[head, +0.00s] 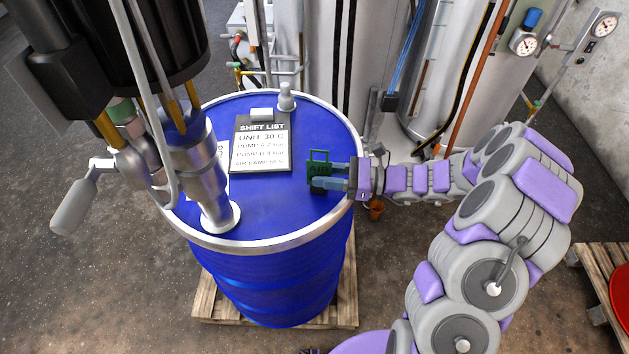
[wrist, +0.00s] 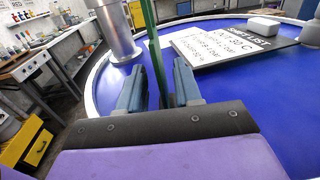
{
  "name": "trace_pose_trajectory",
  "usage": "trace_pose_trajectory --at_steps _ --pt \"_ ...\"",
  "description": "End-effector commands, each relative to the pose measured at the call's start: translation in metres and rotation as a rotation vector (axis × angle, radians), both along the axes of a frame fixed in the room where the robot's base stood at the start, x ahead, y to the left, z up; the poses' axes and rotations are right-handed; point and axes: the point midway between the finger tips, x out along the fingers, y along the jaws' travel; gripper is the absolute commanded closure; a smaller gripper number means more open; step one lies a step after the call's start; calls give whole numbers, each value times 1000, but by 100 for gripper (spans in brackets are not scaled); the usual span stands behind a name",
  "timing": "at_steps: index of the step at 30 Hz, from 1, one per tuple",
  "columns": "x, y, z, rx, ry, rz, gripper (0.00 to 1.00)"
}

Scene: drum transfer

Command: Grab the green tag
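The green tag (head: 319,171), dark green with an open loop at its top and faint lettering, shows above the right part of the blue drum lid (head: 270,205). In the wrist view the tag (wrist: 156,55) appears edge-on as a thin green strip between the fingers. My gripper (head: 333,176) reaches in from the right with its blue-grey fingers at the tag. In the wrist view my gripper (wrist: 160,90) is open, with a gap between the left finger and the tag. The right finger is nearer to it; contact cannot be told.
A shift list board (head: 262,146) lies on the lid, with a white block at its top. A metal pipe fitting (head: 214,190) stands at the lid's left. A small grey cap (head: 286,98) is at the back. The drum stands on a wooden pallet (head: 344,298).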

Motion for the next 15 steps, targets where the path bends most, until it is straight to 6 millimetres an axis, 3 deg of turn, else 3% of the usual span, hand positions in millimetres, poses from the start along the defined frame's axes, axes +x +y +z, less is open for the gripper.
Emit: trace_pose_trajectory --at_steps 9,15 --pt "6 39 -4 1 -2 1 66" --pt "7 46 -4 -3 -2 -1 66"
